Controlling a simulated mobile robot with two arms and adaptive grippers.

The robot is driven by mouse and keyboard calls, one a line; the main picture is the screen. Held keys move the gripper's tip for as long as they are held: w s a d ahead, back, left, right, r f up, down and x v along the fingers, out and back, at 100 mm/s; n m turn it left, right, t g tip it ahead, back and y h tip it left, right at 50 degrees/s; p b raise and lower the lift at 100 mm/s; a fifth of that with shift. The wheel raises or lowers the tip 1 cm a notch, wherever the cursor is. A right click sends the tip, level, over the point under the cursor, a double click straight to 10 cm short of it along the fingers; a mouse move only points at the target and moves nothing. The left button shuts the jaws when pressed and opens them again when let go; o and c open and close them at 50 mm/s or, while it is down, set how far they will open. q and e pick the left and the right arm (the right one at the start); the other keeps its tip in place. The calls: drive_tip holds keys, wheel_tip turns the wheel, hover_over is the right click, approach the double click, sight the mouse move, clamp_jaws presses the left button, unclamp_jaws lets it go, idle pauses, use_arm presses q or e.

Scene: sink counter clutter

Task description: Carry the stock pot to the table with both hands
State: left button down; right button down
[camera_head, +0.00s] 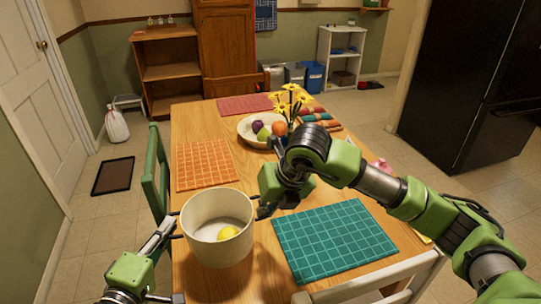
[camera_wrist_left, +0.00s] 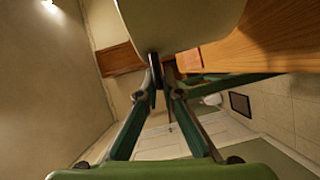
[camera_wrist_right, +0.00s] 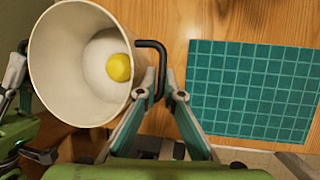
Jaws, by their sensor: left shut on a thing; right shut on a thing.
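The cream stock pot (camera_head: 219,253) is at the near left part of the wooden table (camera_head: 190,283) in the head view, roughly upright, with a yellow lemon-like item (camera_head: 228,233) inside. I cannot tell whether its base touches the tabletop. My left gripper (camera_head: 174,231) is shut on the pot's left handle; the left wrist view shows its fingers (camera_wrist_left: 160,82) at the dark handle beside the pot wall (camera_wrist_left: 185,18). My right gripper (camera_head: 261,207) is shut on the right handle, a black loop (camera_wrist_right: 157,50) in the right wrist view, partly hidden by the fingers.
A teal placemat (camera_head: 333,238) lies right of the pot, an orange one (camera_head: 206,165) behind it. A fruit bowl (camera_head: 246,134) and yellow flowers (camera_head: 291,102) stand farther back. A green chair (camera_head: 156,175) is at the left edge, a pale chair (camera_head: 385,276) at the near edge.

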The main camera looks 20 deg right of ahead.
use_arm(q)
drive_tip(key=shift+a, duration=0.15)
use_arm(e)
drive_tip(key=shift+f, duration=0.15)
